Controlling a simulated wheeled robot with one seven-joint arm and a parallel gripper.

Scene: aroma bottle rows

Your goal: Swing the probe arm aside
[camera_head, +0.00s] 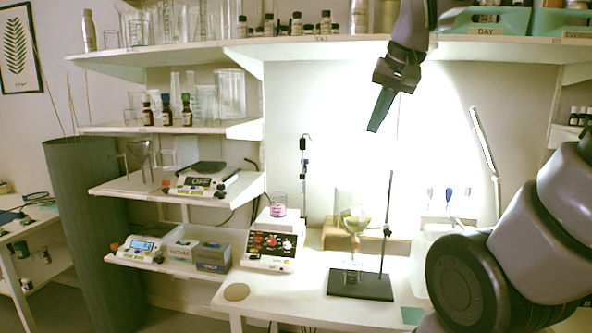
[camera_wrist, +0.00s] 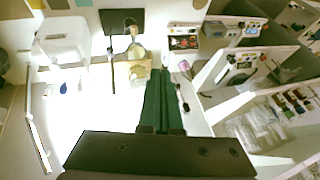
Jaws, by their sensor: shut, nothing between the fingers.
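My gripper (camera_head: 374,128) hangs high in front of the bright back wall, its dark green fingers together and empty, pointing down. The fingers also show in the wrist view (camera_wrist: 160,75). A thin upright rod with black clamps (camera_head: 304,160), which looks like the probe arm, stands behind the hotplate stirrer (camera_head: 270,249). A dark clamped rod, likely the same one, shows in the wrist view (camera_wrist: 182,92), right of the fingers. A beaker with pink liquid (camera_head: 278,206) sits on the stirrer. My gripper is well above and to the right of these, touching nothing.
A retort stand (camera_head: 360,285) with a glass funnel (camera_head: 355,220) stands right of the stirrer. Shelves (camera_head: 160,185) with bottles, glassware and balances fill the left. A long shelf (camera_head: 490,48) runs above. The bench front (camera_head: 290,305) has clear room.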

